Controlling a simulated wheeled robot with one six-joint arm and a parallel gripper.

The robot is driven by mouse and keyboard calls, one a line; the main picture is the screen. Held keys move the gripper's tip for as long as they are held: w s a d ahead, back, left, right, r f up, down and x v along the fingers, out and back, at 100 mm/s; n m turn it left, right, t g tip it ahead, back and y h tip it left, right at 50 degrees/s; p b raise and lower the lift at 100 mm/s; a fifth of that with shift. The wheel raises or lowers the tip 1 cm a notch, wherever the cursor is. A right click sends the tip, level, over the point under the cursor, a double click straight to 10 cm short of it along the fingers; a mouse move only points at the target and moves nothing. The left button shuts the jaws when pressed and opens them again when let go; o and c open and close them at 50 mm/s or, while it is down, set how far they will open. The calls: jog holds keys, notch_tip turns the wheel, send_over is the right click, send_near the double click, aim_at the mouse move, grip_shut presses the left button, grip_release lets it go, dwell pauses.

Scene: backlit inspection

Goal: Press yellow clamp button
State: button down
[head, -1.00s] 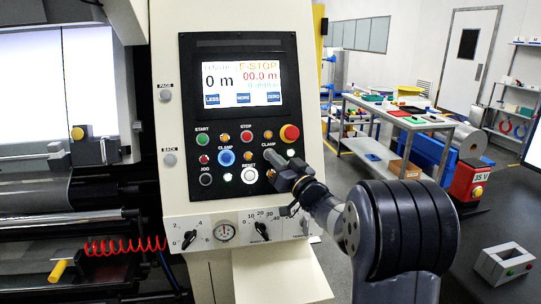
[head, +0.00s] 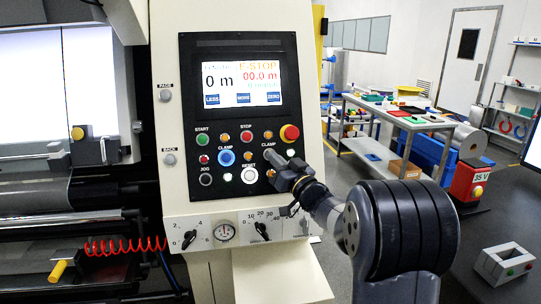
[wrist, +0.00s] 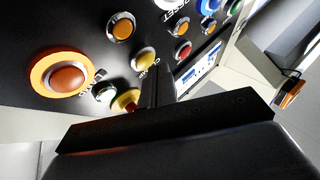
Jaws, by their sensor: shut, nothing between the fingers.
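The yellow clamp button (wrist: 144,60) shows in the wrist view as a round yellow cap in a metal ring, beside a CLAMP label.
The control panel (head: 218,185) carries several close-set buttons, including a blue clamp button (head: 226,157), a white RESET button (head: 249,175) and a red emergency stop (head: 289,133). A screen (head: 240,78) is above them. Dials line the lower edge.

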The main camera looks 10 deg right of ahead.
jog(key=shift+w, duration=0.1)
dwell(0.3)
jog(key=shift+w+f, duration=0.15)
jog(key=shift+w, duration=0.15)
jog(key=shift+s, duration=0.4)
dwell(0.3)
jog(key=s+r, duration=0.2)
jog(key=s, duration=0.3)
jog(key=shift+s+r, duration=0.25)
jog(key=shift+d, duration=0.1)
